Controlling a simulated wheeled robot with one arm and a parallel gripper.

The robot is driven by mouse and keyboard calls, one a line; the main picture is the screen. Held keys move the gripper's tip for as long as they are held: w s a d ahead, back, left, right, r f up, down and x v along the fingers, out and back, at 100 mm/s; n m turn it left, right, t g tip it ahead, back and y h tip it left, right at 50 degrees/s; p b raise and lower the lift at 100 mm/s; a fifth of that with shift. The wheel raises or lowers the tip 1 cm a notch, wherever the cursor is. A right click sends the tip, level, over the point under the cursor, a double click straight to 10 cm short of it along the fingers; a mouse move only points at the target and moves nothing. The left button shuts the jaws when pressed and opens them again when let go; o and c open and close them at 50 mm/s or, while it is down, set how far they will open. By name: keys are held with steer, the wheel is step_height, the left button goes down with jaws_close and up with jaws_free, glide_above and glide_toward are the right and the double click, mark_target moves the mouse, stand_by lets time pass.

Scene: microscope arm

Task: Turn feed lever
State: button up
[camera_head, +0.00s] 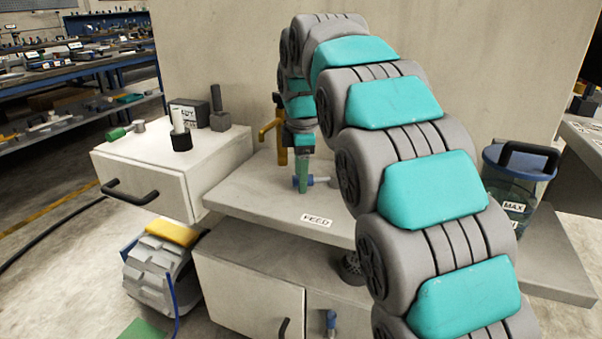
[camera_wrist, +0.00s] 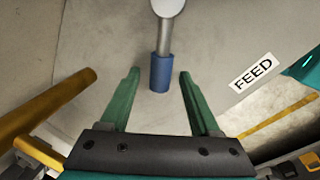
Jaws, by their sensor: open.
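The feed lever shows in the wrist view as a metal rod with a blue grip (camera_wrist: 161,73), pointing toward my gripper. In the head view its blue end (camera_head: 320,180) shows beside my gripper, low over the grey counter. My gripper (camera_wrist: 159,74) is open, with one green finger on each side of the blue grip in the wrist view. No contact shows, and I cannot tell the exact depth between them. In the head view my gripper (camera_head: 301,178) points down. A white FEED label (camera_head: 316,220) lies on the counter near the front edge; it also shows in the wrist view (camera_wrist: 253,71).
A yellow pipe-like part (camera_head: 270,132) stands behind my gripper and shows at left in the wrist view (camera_wrist: 45,103). A white drawer unit (camera_head: 140,190) stands left, with small items on top. A blue-lidded clear container (camera_head: 515,190) stands right of my arm.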

steer(key=shift+f, duration=0.15)
jaws_close()
stand_by(0.5)
stand_by(0.9)
